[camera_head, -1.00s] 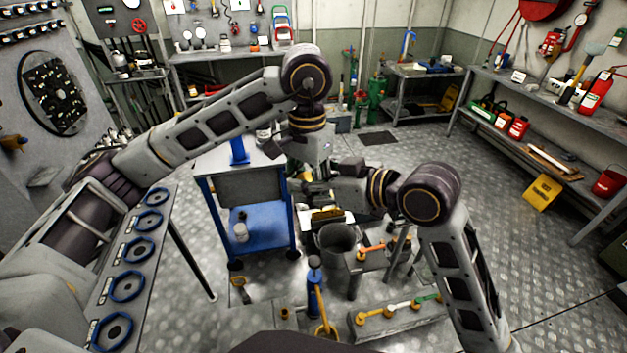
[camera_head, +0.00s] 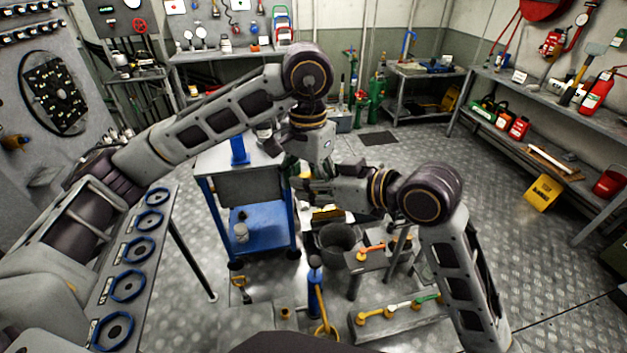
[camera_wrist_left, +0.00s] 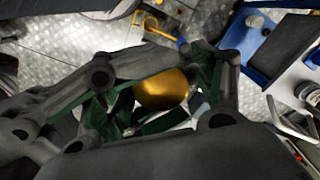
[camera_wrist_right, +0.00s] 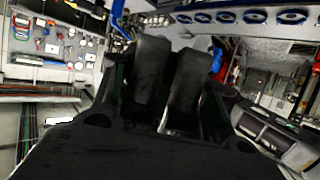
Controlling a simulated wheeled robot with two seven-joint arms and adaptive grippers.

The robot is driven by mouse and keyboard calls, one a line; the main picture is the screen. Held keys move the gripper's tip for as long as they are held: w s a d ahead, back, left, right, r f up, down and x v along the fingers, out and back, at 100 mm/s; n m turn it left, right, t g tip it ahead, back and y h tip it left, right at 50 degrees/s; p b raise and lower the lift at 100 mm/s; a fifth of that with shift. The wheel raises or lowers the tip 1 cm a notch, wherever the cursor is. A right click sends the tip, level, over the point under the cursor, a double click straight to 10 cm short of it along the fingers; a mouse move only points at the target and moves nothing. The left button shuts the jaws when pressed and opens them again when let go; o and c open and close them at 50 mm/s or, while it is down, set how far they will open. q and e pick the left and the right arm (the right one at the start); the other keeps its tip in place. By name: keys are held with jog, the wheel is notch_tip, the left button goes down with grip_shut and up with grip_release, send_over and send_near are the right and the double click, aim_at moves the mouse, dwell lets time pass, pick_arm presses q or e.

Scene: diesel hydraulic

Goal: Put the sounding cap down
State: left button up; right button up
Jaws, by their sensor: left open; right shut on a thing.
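The sounding cap (camera_wrist_left: 162,88) looks like a round brass piece; in the left wrist view it lies between the spread, green-lined fingers of my left gripper (camera_head: 291,168). My left gripper is open. My right gripper (camera_head: 300,188) comes in from the right, close to the left one above the floor by the blue trolley. In the right wrist view its two dark fingers (camera_wrist_right: 168,80) are nearly together. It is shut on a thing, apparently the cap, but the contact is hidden.
A blue trolley (camera_head: 265,228) stands just left of the grippers. A grey bucket (camera_head: 338,239), a low block with coloured handles (camera_head: 398,313) and a blue hand pump (camera_head: 315,279) stand below. A panel with blue handwheels (camera_head: 125,249) is at left. Open floor lies right.

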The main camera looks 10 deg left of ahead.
pick_arm(q)
notch_tip(320, 180, up, 12)
jog(key=shift+f, duration=0.2)
dwell(1.0)
dwell(0.4)
